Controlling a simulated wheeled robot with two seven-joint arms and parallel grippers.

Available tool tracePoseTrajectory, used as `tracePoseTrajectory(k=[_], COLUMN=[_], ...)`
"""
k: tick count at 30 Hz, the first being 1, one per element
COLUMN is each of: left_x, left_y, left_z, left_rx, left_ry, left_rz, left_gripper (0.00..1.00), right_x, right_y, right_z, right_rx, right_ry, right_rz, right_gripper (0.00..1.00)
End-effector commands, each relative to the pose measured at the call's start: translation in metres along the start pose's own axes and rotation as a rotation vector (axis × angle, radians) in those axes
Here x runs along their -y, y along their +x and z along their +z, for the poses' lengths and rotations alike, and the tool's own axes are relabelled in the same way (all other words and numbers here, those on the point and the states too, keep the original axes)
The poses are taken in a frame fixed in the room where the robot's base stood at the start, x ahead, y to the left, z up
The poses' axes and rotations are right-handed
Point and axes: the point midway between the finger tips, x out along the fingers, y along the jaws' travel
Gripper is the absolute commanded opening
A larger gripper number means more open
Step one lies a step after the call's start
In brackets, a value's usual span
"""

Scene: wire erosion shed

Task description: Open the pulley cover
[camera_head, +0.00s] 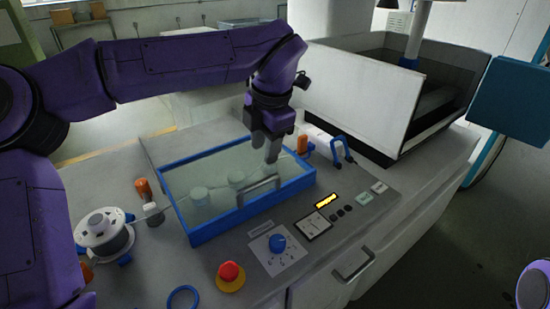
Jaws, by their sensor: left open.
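The pulley cover is a clear panel in a blue frame (199,237), lying shut on top of the grey machine. A light metal bar handle (258,190) sits near its front edge. Pale round pulleys (200,197) show dimly through the panel. My left gripper (266,154) points down above the back right part of the cover, open and empty. Its fingers are behind and above the handle; the picture does not show them touching anything. My right gripper is out of view; only a purple part of my own arm shows at the bottom right corner.
Left of the cover stand a wire spool (104,234) and an orange-topped post (144,190). In front are a red stop button (230,272), a blue knob (277,243) and a small display (326,200). A blue clamp (342,150) and white-walled tank (361,92) stand right.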

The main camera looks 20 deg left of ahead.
Motion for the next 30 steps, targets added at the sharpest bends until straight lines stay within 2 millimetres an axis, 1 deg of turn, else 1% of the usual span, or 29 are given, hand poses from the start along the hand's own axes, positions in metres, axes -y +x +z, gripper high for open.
tracePoseTrajectory(k=[2,5,12,16,18,21,27,28,29,30], left_x=[0.0,0.0,0.0,0.0,0.001,0.001,0.001,0.001,0.001,0.001], left_y=[0.003,0.016,0.07,0.091,0.099,0.104,0.105,0.105,0.105,0.105], left_z=[0.0,0.0,-0.001,0.0,0.0,0.0,0.0,0.0,0.0,0.0], left_rx=[0.0,-0.002,-0.004,-0.001,0.0,0.0,0.001,0.001,0.001,0.001], left_ry=[0.0,-0.001,-0.001,-0.001,0.0,-0.001,-0.001,-0.001,-0.001,-0.001], left_rz=[-0.007,-0.009,-0.008,-0.006,-0.005,-0.005,-0.005,-0.005,-0.005,-0.005], left_gripper=[0.42,0.42,0.42,0.42,0.42,0.42,0.42,0.39,0.29,0.16], right_x=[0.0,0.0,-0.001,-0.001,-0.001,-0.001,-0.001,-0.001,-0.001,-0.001], right_y=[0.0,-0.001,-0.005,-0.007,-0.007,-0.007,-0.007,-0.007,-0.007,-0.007], right_z=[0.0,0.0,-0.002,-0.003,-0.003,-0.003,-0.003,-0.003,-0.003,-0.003], right_rx=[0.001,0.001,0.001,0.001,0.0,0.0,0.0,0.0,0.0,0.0], right_ry=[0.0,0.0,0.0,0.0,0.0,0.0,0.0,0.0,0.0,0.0], right_rz=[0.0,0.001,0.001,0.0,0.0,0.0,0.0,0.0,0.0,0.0], right_gripper=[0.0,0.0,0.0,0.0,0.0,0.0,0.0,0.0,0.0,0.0])
